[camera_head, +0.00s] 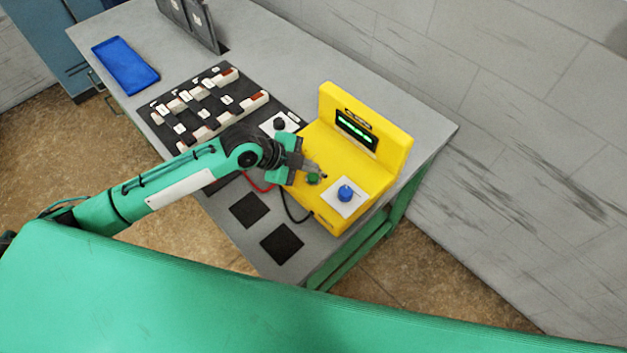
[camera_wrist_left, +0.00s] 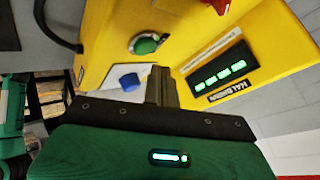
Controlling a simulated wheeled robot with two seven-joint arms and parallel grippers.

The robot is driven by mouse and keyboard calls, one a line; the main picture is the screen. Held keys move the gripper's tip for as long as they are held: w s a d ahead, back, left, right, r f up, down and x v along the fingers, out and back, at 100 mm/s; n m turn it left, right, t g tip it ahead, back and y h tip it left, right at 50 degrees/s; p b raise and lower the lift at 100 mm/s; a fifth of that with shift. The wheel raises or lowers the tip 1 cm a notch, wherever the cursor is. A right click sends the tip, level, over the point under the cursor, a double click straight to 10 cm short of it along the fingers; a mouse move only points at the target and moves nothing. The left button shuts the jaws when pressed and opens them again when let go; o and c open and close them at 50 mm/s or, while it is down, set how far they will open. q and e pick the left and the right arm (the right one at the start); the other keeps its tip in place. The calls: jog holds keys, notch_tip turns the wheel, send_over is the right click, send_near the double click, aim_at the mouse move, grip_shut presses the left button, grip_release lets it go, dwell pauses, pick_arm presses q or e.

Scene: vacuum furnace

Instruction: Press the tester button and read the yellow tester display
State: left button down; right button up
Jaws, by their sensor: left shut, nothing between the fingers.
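The yellow tester (camera_head: 395,150) stands on the right end of the grey table. Its dark display (camera_head: 357,130) is lit with a short row of green marks, too small to read surely; it also shows in the left wrist view (camera_wrist_left: 222,71). A green button (camera_head: 313,179) is on the tester's lower deck, also in the left wrist view (camera_wrist_left: 147,44). A blue knob (camera_head: 346,193) sits on a white plate beside it. My left gripper (camera_head: 320,171) is shut and empty, its tips close to the green button; I cannot tell whether they touch. My right gripper is out of view.
A black rack (camera_head: 200,105) with several white pieces lies left of the tester. Two black pads (camera_head: 282,243) lie in front. Red and black leads run beside the tester. A blue tray (camera_head: 125,64) lies at the far left; a wall stands behind.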

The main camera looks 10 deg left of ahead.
pick_arm(q)
jog(key=shift+f, duration=0.4)
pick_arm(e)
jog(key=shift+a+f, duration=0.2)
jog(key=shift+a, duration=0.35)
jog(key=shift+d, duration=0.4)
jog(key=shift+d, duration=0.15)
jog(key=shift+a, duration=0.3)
pick_arm(q)
jog(key=shift+f, duration=0.1)
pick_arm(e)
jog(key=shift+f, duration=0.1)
pick_arm(q)
jog(key=shift+f, duration=0.3)
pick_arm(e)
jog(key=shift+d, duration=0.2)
